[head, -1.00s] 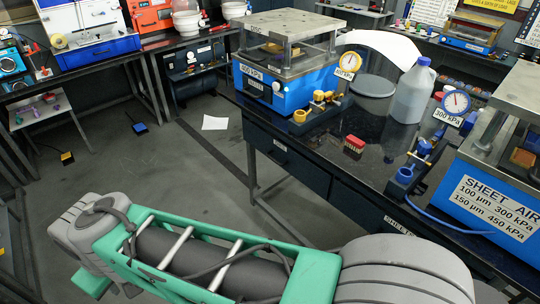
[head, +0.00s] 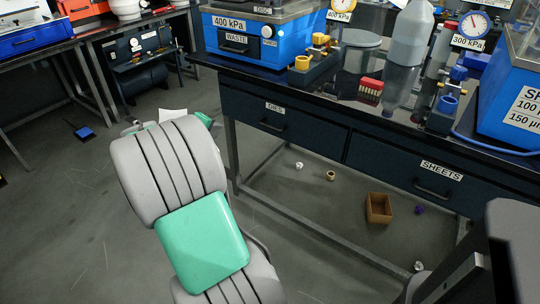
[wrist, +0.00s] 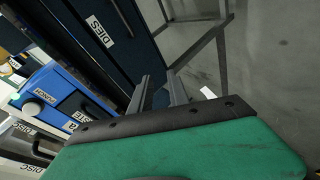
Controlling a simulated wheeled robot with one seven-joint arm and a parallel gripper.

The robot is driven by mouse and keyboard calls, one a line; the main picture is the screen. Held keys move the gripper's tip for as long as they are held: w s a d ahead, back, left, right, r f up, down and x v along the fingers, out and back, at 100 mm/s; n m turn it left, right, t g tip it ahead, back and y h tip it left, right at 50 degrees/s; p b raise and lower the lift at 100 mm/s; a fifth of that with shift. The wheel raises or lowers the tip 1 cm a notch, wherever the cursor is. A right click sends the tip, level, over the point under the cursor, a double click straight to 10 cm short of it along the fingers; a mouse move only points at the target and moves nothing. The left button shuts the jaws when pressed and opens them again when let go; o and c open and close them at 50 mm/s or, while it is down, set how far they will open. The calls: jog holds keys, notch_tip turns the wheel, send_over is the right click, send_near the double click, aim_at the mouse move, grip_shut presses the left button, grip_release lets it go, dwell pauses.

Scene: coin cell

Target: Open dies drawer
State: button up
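The dies drawer (head: 310,137) is a dark blue front under the black bench top, with a white DIES label and a dark bar handle (head: 272,127). It looks shut, flush with the drawer beside it. In the wrist view the dies drawer (wrist: 85,45) fills the upper left, its handle (wrist: 121,18) at the top edge beside the label. My gripper (wrist: 160,76) shows two grey fingers spread apart with nothing between them. It is short of the handle and not touching it. In the head view my arm hides most of the gripper, left of the drawer.
The sheets drawer (head: 405,176) is to the right, under the same bench. A blue press (head: 245,45), brass-topped fixture and red box (head: 370,87) stand on top. Bench legs and a low rail are below; a brown box (head: 379,208) and small items lie on the floor.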

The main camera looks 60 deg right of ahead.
aim_at(271, 127)
jog(key=s+d+f+g+h+b, duration=0.1)
jog(key=s+d+f+b, duration=0.1)
jog(key=d, duration=0.4)
jog(key=s+d+f+g+h+b, duration=0.1)
jog(key=s+d+f+b, duration=0.1)
jog(key=s+d, duration=0.3)
jog(key=s+d+f+g+h+b, duration=0.1)
jog(key=s+d+f+g+b, duration=0.1)
jog(key=d, duration=0.7)
jog(key=shift+s+d+f+n+h, duration=0.1)
jog(key=shift+s+f+n+h, duration=0.1)
jog(key=shift+s+f, duration=0.35)
jog(key=shift+s+d+f+n+h, duration=0.1)
jog(key=shift+s+f+n+h, duration=0.15)
jog(key=shift+f, duration=0.5)
jog(key=shift+c, duration=0.2)
grip_shut()
